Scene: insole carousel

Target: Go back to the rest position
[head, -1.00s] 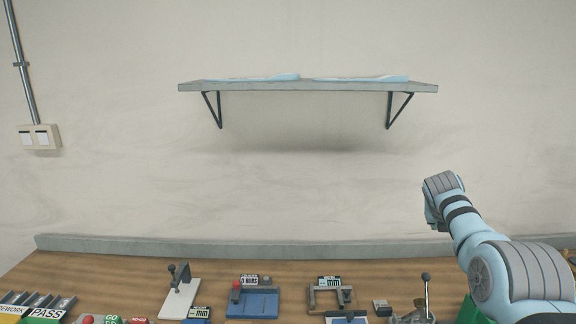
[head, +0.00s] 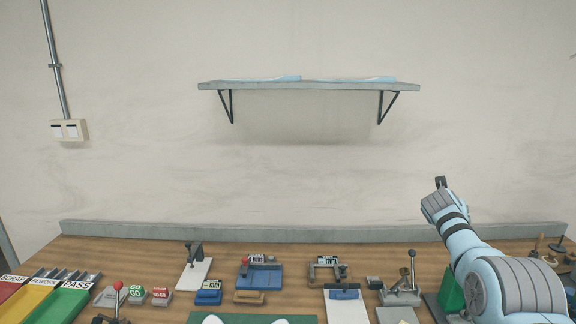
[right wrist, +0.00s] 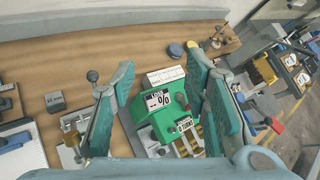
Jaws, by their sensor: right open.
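My right arm comes in from the right in the head view, raised over the right end of the bench. My right gripper (head: 440,184) is at its far end, in front of the wall. In the right wrist view my right gripper (right wrist: 165,95) is open, with its two teal fingers wide apart and nothing between them. Below and between them is a green device (right wrist: 172,108) with a display, standing on the bench; the gripper is apart from it. My left gripper is not in view.
The wooden bench (head: 130,251) carries several fixtures, a blue fixture (head: 262,277), a lever press (head: 403,290) and sorting trays (head: 72,298) at left. A wall shelf (head: 310,86) holds light-blue insoles. The space between bench and shelf is clear.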

